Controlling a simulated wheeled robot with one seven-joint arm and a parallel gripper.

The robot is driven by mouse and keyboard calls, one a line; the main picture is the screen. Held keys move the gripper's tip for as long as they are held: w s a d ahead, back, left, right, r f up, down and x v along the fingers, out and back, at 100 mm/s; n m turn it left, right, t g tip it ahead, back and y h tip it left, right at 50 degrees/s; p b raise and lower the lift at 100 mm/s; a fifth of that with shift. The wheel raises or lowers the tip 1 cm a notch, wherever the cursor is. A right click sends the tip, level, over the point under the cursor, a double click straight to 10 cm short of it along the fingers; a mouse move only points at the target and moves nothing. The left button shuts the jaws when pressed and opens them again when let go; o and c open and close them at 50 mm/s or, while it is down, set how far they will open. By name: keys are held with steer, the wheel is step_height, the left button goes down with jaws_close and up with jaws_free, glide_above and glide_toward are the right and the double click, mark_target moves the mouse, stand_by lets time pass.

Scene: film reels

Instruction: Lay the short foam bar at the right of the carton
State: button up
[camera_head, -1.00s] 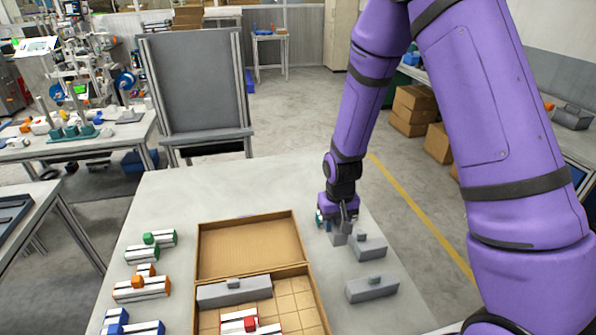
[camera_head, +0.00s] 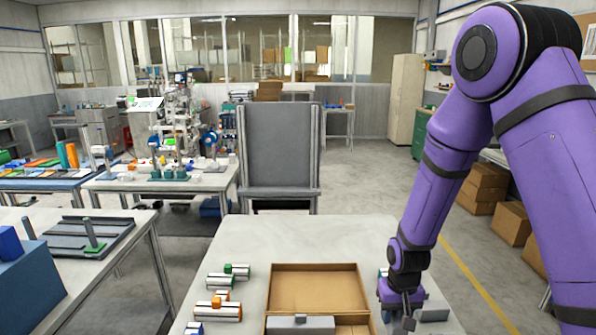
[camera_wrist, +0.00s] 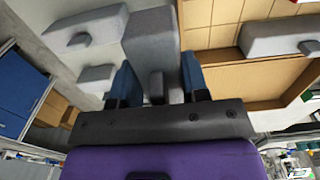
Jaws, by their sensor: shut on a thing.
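My gripper (camera_head: 402,303) is at the right of the open carton (camera_head: 315,266), low over the table. In the wrist view my gripper's blue fingers (camera_wrist: 157,78) are shut on the knob of a grey foam bar (camera_wrist: 150,35). The held bar lies alongside the carton's right wall (camera_wrist: 225,78). I cannot tell whether it touches the table. Another grey foam bar (camera_head: 300,325) with a knob lies inside the carton, also seen in the wrist view (camera_wrist: 275,38). My gripper mostly hides the held bar in the head view.
Loose grey foam bars (camera_wrist: 85,33) and (camera_wrist: 97,78) lie on the table beyond the held one; one shows right of my gripper (camera_head: 434,311). White bars with green (camera_head: 228,277) and orange (camera_head: 218,308) blocks lie left of the carton. The far tabletop (camera_head: 300,238) is clear.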

steer(key=w+d+f, duration=0.3)
steer(key=w+d, duration=0.3)
steer(key=w, duration=0.2)
steer(key=shift+w+d+f, duration=0.15)
steer(key=shift+w+d, duration=0.25)
steer(key=shift+s, duration=0.15)
